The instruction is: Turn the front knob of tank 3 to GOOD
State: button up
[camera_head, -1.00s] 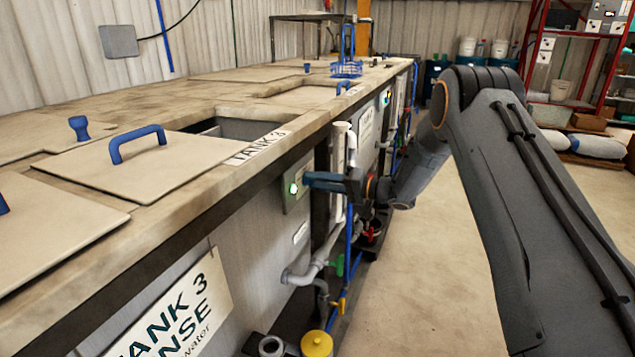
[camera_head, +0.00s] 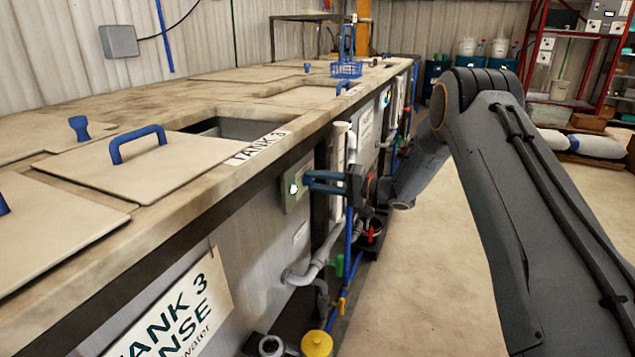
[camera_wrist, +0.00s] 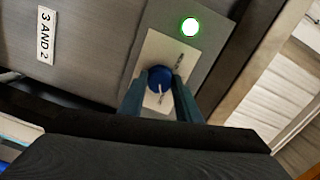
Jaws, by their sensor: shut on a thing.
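The front of tank 3 (camera_head: 240,215) runs along the left in the head view, with its "TANK 3" rinse sign (camera_head: 170,318) below the rim. A grey control box (camera_head: 297,184) with a lit green lamp is on that front. In the wrist view the box carries a blue round knob (camera_wrist: 160,77) on a pale plate, under the green lamp (camera_wrist: 190,27). The plate's small lettering is too blurred to read. My gripper (camera_wrist: 160,88) is shut on the knob, one finger on each side. It reaches the box from the right in the head view (camera_head: 312,181).
A label reading "3 AND 2" (camera_wrist: 46,34) is left of the box in the wrist view. Grey pipes (camera_head: 308,270), a blue pipe and a yellow cap (camera_head: 317,343) lie below my gripper. A lid with a blue handle (camera_head: 138,142) rests on top.

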jog(key=o, duration=1.1)
jog(key=shift+c, duration=0.2)
jog(key=b+v, duration=0.1)
jog(key=v, duration=0.7)
jog(key=shift+w, duration=0.1)
